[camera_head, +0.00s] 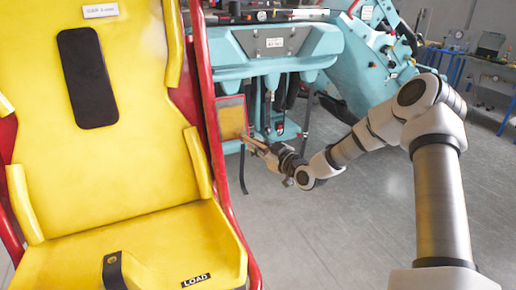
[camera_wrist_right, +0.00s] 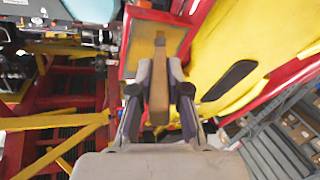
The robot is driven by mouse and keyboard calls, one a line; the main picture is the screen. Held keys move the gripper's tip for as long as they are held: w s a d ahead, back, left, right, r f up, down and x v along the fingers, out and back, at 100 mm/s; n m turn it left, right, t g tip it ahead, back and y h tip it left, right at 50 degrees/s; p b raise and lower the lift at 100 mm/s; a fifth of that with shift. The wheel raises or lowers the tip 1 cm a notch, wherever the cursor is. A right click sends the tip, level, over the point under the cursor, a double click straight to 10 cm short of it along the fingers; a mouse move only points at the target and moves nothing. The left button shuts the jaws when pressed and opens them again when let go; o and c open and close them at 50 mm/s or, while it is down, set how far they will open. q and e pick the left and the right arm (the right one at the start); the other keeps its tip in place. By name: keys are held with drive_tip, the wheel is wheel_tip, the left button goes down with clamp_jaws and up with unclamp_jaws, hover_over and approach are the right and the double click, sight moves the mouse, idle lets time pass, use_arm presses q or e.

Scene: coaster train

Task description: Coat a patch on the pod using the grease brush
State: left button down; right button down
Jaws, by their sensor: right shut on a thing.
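My right gripper (camera_head: 264,147) is shut on the wooden handle of the grease brush (camera_wrist_right: 158,90). The brush points away from the wrist, and its far end lies over a yellowish red-edged panel (camera_head: 231,116). The panel also shows in the wrist view (camera_wrist_right: 140,45). I cannot tell whether the bristles touch it. The panel sits at the right side of the yellow seat (camera_head: 130,175) with its red frame (camera_head: 205,110). The teal pod-like body (camera_head: 275,42) stands behind. My left gripper is not in view.
The seat has a black pad (camera_head: 87,78) and a LOAD label (camera_head: 196,280). Black hanging parts (camera_head: 296,78) are close behind the right gripper. The grey floor (camera_head: 320,235) to the right is clear. A workbench (camera_head: 470,62) stands at the far right.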

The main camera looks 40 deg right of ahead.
drive_tip(key=shift+w, duration=0.35)
drive_tip(key=shift+s+d+r, duration=0.1)
drive_tip(key=shift+d, duration=0.45)
drive_tip(key=shift+f, duration=0.25)
drive_tip(key=shift+a+r, duration=0.1)
drive_tip(key=shift+a, duration=0.4)
